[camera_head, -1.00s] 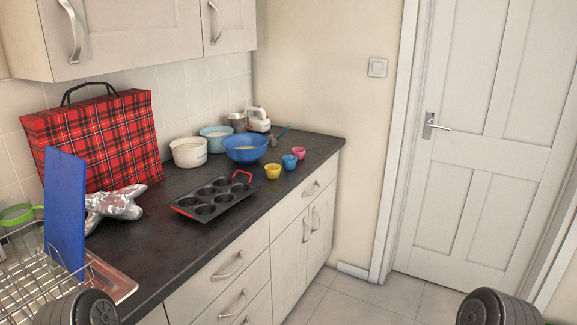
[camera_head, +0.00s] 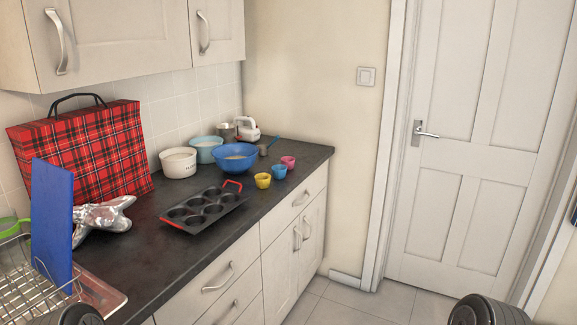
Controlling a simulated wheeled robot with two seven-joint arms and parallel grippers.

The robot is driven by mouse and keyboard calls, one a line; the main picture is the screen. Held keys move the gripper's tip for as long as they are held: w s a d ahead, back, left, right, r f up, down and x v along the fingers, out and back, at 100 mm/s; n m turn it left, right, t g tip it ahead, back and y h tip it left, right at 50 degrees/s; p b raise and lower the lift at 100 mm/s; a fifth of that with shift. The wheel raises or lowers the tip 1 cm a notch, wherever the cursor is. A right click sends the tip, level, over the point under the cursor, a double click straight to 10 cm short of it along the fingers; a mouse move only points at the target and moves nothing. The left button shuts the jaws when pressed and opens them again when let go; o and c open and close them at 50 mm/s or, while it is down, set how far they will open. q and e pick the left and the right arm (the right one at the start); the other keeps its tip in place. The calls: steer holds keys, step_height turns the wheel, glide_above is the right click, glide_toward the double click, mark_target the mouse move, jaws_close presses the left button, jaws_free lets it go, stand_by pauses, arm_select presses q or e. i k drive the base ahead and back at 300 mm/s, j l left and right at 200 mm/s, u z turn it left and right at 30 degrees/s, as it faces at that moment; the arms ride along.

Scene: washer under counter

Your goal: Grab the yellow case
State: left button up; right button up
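The one yellow thing I see is a small cup, perhaps the yellow case (camera_head: 263,181), on the dark counter in the head view. It stands upright next to a blue cup (camera_head: 279,172) and a pink cup (camera_head: 288,161), near the counter's front edge. Only round dark parts of my two arms show at the bottom left and bottom right edges. Neither gripper is in view.
A black muffin tin (camera_head: 204,208) lies left of the cups. A blue bowl (camera_head: 235,160), white bowl (camera_head: 179,163) and hand mixer (camera_head: 245,130) stand behind. A tartan bag (camera_head: 85,150), blue board (camera_head: 52,215) and dish rack (camera_head: 28,285) fill the left. The floor (camera_head: 355,303) right of the cabinets is clear.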

mark_target(263, 181)
steer(key=i+l+u, duration=0.15)
steer(key=i+l, duration=2.1)
